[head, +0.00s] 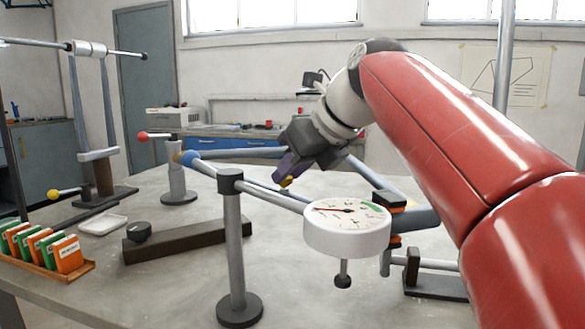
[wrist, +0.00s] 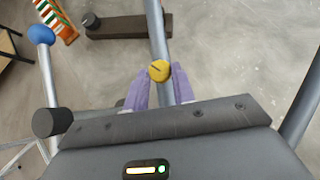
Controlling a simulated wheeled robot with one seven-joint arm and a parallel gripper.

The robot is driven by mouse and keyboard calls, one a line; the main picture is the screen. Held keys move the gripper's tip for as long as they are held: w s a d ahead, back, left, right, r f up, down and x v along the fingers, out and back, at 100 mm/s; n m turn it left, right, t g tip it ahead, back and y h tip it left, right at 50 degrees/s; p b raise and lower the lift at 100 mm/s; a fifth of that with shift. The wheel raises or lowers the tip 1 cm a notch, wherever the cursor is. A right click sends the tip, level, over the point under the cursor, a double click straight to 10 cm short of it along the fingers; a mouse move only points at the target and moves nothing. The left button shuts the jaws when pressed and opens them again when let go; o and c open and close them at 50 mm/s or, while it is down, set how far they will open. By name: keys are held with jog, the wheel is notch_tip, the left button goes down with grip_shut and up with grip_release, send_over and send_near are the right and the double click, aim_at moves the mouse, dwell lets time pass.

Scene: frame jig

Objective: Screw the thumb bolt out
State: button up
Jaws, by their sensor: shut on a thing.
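The thumb bolt has a round yellow head (wrist: 160,71) with a dark line across it. In the wrist view it sits between the tips of my gripper's purple fingers (wrist: 161,86), which are shut on it. A grey tube (wrist: 158,30) runs just behind the bolt head. In the head view my gripper (head: 287,174) points down at the frame tubes, and a little of the yellow bolt (head: 286,183) shows at its tips. The bolt's shank and its hole are hidden.
A white dial gauge (head: 347,234) and a dark-based post (head: 233,250) stand in front of my gripper. A dark bar with a black knob (head: 185,240), a white tray (head: 103,225) and a card rack (head: 45,258) lie left. Bare tabletop shows between them.

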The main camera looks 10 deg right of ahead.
jog(key=shift+w+d+r+n+g+y+p, duration=0.1)
jog(key=shift+w+d+n+g+y+p, duration=0.1)
jog(key=shift+n+g+y+p, duration=0.6)
jog(key=n, duration=0.1)
jog(key=n+g, duration=0.1)
jog(key=shift+w+d+n+y, duration=0.1)
jog(key=shift+w+n+y, duration=0.1)
jog(key=shift+n+y, duration=0.15)
jog(key=shift+w+d+n+g+y, duration=0.15)
jog(key=shift+n+g+y, duration=0.15)
jog(key=shift+n+g, duration=0.7)
jog(key=shift+w+a+n+g+y, duration=0.2)
jog(key=shift+n+g, duration=0.5)
jog(key=shift+n, duration=0.55)
jog(key=o, duration=1)
jog(key=shift+s, duration=0.1)
